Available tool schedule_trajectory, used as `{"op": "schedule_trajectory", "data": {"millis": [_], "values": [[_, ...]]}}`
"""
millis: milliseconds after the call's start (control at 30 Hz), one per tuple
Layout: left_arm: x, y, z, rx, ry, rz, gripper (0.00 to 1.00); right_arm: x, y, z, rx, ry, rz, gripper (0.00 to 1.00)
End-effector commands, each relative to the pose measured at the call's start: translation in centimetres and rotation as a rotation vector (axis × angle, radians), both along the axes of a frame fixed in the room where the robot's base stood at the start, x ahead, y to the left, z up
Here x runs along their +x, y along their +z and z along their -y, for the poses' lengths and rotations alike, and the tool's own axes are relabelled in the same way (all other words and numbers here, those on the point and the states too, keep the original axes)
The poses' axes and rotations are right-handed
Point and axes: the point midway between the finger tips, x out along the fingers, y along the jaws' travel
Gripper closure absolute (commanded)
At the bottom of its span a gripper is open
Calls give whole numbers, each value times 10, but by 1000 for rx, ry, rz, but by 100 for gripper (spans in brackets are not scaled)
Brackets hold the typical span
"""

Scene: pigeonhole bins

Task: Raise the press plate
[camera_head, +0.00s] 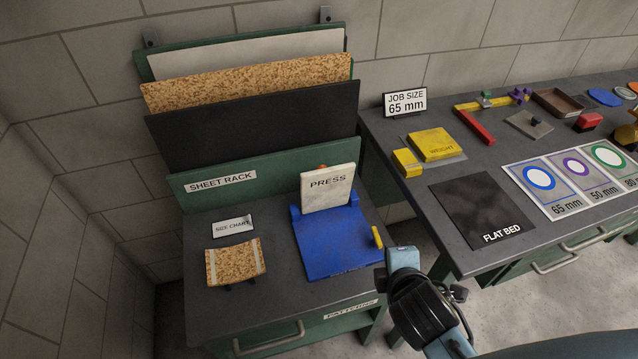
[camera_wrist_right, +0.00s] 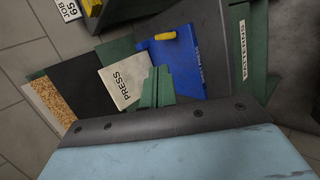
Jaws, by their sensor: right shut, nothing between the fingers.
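The press is on the dark bench top in the head view. Its flat blue plate (camera_head: 335,245) lies down on the bench, with a yellow handle (camera_head: 377,237) at its right edge. A white board marked PRESS (camera_head: 327,190) stands upright at its back. In the right wrist view, the blue plate (camera_wrist_right: 180,65), yellow handle (camera_wrist_right: 163,36) and PRESS board (camera_wrist_right: 125,77) also show. My right gripper (camera_wrist_right: 157,80) is shut and empty, its green fingers overlapping the board and plate in that view. My right arm reaches in from the lower right in the head view. My left gripper is not in view.
A sheet rack (camera_head: 250,120) stands behind the press. The right bench holds a yellow weight (camera_head: 432,144), black flat bed (camera_head: 470,205) and JOB SIZE sign (camera_head: 405,101). A gap separates the benches.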

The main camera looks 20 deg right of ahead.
Motion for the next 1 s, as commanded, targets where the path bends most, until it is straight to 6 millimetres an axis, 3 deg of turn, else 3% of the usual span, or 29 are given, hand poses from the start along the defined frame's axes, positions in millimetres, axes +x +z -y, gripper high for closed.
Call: {"op": "schedule_trajectory", "data": {"millis": [200, 433, 600, 733, 1000], "values": [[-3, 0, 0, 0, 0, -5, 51, 45, 22, -31, -677, 496, 140, 100], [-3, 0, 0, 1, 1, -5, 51, 64, 35, -72, -1231, 815, 234, 100], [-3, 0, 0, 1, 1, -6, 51, 69, 37, -85, -1394, 894, 262, 100], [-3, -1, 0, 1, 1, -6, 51, 80, 36, -87, -1412, 901, 265, 100], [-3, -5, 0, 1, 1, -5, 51, 133, 26, -88, -1409, 897, 265, 100]]}}
